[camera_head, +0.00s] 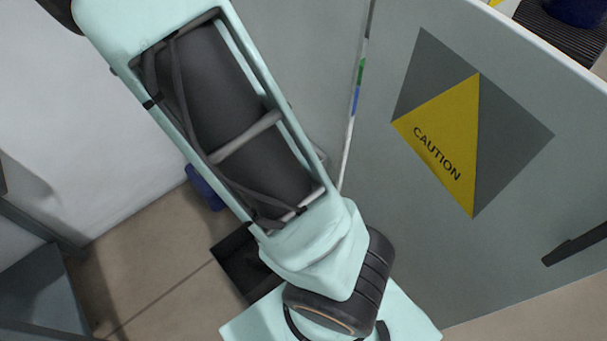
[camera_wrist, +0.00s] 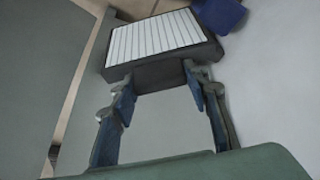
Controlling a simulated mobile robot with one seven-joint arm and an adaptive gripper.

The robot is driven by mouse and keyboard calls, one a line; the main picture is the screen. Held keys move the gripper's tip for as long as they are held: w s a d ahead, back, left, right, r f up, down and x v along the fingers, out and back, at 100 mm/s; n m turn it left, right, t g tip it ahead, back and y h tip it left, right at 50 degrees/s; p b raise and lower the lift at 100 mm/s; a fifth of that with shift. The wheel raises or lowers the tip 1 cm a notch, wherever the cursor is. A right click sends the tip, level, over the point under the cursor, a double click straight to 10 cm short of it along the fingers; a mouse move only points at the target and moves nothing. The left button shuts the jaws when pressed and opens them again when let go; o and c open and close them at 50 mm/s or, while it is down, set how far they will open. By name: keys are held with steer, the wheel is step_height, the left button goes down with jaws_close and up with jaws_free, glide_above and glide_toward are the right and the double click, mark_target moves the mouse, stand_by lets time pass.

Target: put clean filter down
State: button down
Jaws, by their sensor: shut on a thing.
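The filter (camera_wrist: 155,38), with white pleats in a dark frame, is at the top of the wrist view. My gripper (camera_wrist: 158,84) has its two fingers on either side of the filter's near dark part and is shut on it. The pleated face is turned toward the camera. The fingertips are partly hidden against the frame. In the head view my arm covers the middle, and the gripper and filter cannot be made out.
A grey panel with a yellow caution sign (camera_head: 449,148) stands at the right. A blue object (camera_head: 205,187) is beyond my arm; a blue object also shows near the filter in the wrist view (camera_wrist: 220,12). A dark, box-like thing (camera_head: 236,262) is partly hidden by my arm. Tan floor (camera_head: 150,270) shows lower left.

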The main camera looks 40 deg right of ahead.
steer(key=w+d+f+m+g+h+b, duration=0.1)
steer(key=w+d+f+m+b, duration=0.1)
steer(key=d+f+m+b, duration=0.4)
steer(key=w+d+f+m+g+b, duration=0.1)
steer(key=d+f+m+g+b, duration=0.1)
steer(key=f+b, duration=0.35)
steer(key=w+d+f+b, duration=0.1)
steer(key=w+d+f, duration=0.1)
steer(key=d, duration=1.6)
step_height(320, 180, down, 12)
steer(key=b, duration=0.2)
steer(key=shift+s+b, duration=0.2)
steer(key=shift+b, duration=0.15)
steer(key=shift+r, duration=0.1)
steer(key=c, duration=1.1)
jaws_free()
